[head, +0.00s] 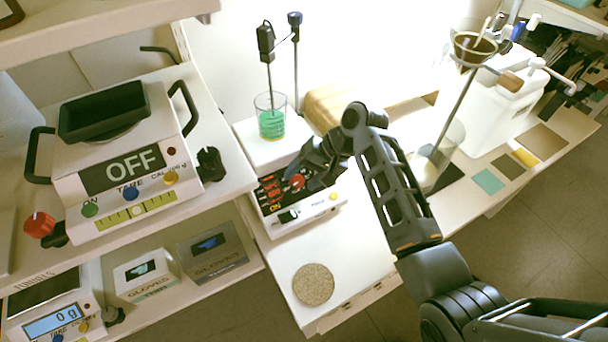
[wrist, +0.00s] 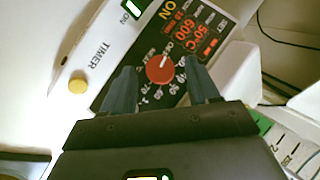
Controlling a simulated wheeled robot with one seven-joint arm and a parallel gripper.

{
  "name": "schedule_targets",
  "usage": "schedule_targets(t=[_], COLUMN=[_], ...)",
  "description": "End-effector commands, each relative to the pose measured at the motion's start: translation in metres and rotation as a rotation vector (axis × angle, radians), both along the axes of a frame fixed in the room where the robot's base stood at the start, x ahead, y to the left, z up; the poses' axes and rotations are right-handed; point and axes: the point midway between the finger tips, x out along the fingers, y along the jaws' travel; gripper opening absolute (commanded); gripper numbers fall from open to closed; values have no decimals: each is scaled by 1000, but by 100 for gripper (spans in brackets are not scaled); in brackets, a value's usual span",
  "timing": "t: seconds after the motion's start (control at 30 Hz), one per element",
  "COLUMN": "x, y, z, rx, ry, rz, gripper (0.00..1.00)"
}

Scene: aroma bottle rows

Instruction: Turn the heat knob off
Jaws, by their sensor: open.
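The hot plate's dark control panel (head: 271,194) faces the front on the bench, and a red round knob (head: 297,182) sits on it. In the wrist view the red heat knob (wrist: 160,69) has a white pointer mark and a printed scale around it. The panel display (wrist: 190,40) is lit, with red digits that look like 50 °C and 600, and "ON" beside them. My gripper (wrist: 160,66) is open, one finger on each side of the knob; I cannot tell whether they touch it. In the head view my gripper (head: 312,172) partly covers the panel.
A beaker of green liquid (head: 271,123) stands on the hot plate, with a probe hanging into it. A yellow button (wrist: 77,86) is near the TIMER label. A scale marked OFF (head: 130,168) stands on the left shelf. A cork disc (head: 313,285) lies in front on the bench.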

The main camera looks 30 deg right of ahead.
Motion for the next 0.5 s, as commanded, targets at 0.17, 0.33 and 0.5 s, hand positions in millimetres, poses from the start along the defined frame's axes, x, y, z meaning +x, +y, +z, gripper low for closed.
schedule_targets(t=[0.17, 0.33, 0.5], x=[-5, -13, -19], y=[-9, -23, -32], z=[15, 39, 57], rx=[-1, 0, -1], ry=[-3, -4, -3], rz=[-1, -2, -2], gripper=[60, 60, 60])
